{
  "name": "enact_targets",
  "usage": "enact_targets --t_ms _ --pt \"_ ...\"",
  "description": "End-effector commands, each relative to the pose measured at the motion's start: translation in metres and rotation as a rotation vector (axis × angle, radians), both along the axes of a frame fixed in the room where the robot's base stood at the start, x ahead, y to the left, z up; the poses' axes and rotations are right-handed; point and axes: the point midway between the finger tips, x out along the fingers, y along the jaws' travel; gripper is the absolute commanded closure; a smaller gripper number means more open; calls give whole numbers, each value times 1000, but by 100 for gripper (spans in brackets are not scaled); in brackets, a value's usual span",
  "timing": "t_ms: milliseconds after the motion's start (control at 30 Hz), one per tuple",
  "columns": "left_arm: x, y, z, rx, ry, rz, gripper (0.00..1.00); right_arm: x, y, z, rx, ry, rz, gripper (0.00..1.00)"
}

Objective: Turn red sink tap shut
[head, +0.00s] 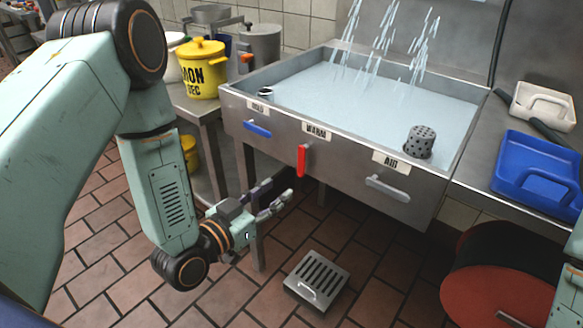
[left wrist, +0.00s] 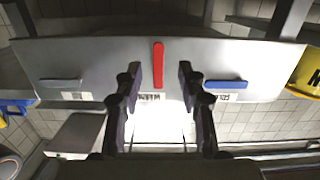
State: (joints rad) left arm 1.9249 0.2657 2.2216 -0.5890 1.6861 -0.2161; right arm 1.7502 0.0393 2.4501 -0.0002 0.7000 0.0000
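The red tap handle (head: 302,160) hangs upright on the sink's front panel (head: 350,170), below the WARM label. It also shows in the left wrist view (left wrist: 158,65), framed between my fingers. My left gripper (head: 277,197) is open and empty, just below and left of the handle in the head view. Its fingers also show spread in the left wrist view (left wrist: 158,75). I see no clear contact with the handle. Water streams (head: 385,40) fall into the sink, which holds much water. My right gripper is not in view.
A blue handle (head: 257,128) and a grey handle (head: 387,187) flank the red one on the panel. A yellow pot (head: 201,70) stands left of the sink, a blue tray (head: 540,175) right. A floor grate (head: 317,279) and red-black drum (head: 495,275) are below.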

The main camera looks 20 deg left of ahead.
Motion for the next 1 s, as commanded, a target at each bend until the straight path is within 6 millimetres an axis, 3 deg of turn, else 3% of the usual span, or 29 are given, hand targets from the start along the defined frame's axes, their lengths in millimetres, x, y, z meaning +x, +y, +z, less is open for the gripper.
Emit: enact_targets --t_ms 200,367,700,1000 --pt "2 -3 19 -6 -95 1 60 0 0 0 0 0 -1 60" --pt "15 -10 19 1 -102 -1 60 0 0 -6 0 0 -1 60" --pt "62 -26 18 1 -99 -1 60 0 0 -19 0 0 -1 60" --pt "73 -29 19 -2 -96 0 60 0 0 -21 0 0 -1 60"
